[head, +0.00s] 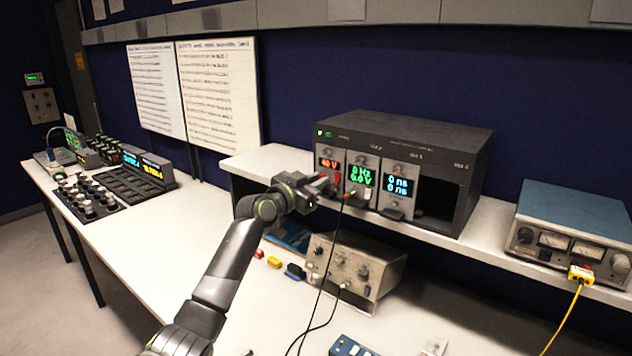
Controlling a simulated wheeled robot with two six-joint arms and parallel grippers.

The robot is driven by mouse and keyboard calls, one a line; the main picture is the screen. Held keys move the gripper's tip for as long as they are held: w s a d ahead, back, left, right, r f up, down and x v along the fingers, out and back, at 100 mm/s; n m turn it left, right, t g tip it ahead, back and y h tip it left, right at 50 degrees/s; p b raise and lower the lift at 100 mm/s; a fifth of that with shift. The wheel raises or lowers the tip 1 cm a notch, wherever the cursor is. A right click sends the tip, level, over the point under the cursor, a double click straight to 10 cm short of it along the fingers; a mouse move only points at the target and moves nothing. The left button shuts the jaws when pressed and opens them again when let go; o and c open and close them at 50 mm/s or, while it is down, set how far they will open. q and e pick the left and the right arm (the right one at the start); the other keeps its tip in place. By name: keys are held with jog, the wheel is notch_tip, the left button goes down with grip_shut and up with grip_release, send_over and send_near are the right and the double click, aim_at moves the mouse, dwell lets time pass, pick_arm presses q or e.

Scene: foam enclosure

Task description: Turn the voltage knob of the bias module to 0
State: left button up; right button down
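A dark rack (450,135) stands on the raised shelf with several slots. Its leftmost module (330,160), which looks like the bias module, has a red display (329,164) that seems to read about 40 V. My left gripper (322,186) is at the lower front of this module, at or just before its panel. The gripper's fingers are small and dark here, so I cannot tell whether they are open or on the knob. The voltage knob is hidden or too small to make out. My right gripper is not in view.
Beside it are a module with a green display (361,176), one with a blue display (398,185), and an empty slot (436,200). A black cable (327,250) hangs before the shelf. A grey instrument (355,266) stands below, a blue-topped meter unit (572,223) at right.

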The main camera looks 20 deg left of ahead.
pick_arm(q)
grip_shut()
jog(key=shift+n, duration=0.4)
jog(key=n+p, duration=1.2)
jog(key=n, duration=2.3)
jog(key=shift+f+n+y, duration=0.1)
jog(key=shift+n+y, duration=0.2)
